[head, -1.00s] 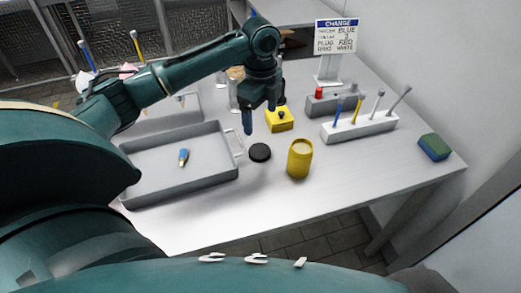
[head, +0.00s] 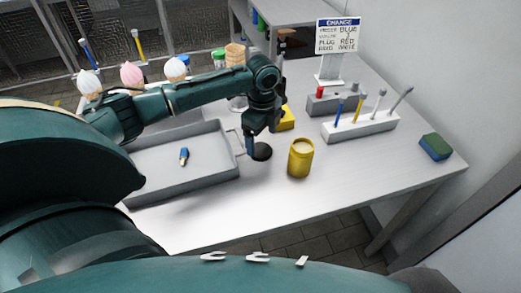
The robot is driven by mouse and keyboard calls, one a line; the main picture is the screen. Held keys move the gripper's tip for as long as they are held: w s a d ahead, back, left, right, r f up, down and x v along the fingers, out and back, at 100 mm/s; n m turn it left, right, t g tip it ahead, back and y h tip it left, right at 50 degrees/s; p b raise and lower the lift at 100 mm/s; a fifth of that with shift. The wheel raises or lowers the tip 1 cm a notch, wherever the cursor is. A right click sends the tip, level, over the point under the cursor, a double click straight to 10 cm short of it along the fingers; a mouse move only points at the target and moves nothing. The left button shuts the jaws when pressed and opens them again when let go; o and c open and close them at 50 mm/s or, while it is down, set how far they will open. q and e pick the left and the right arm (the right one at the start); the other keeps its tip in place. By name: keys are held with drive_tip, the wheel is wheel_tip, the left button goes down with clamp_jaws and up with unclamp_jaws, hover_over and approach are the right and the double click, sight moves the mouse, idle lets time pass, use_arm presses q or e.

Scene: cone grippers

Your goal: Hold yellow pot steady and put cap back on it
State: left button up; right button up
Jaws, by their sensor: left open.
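The yellow pot (head: 300,161) stands upright and uncapped on the table, with pale contents showing at its open top. The round black cap (head: 264,152) lies flat on the table to the left of the pot. My left gripper (head: 261,138) is open and points down at the cap. One finger overlaps the cap's left edge in the picture; I cannot tell whether it touches. No gripper is on the pot. My right gripper is not in view.
A grey tray (head: 207,174) holding a small blue object (head: 184,156) is left of the cap. A yellow box (head: 287,118) is behind. A white tool rack (head: 372,127), a sign (head: 338,36) and a green-blue sponge (head: 435,147) are to the right. The table front is clear.

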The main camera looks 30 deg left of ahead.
sight(262, 151)
use_arm(q)
drive_tip(key=f, duration=0.5)
drive_tip(key=shift+w, duration=0.2)
drive_tip(key=shift+c, duration=0.3)
drive_tip(key=c, duration=1)
wheel_tip(262, 151, up, 10)
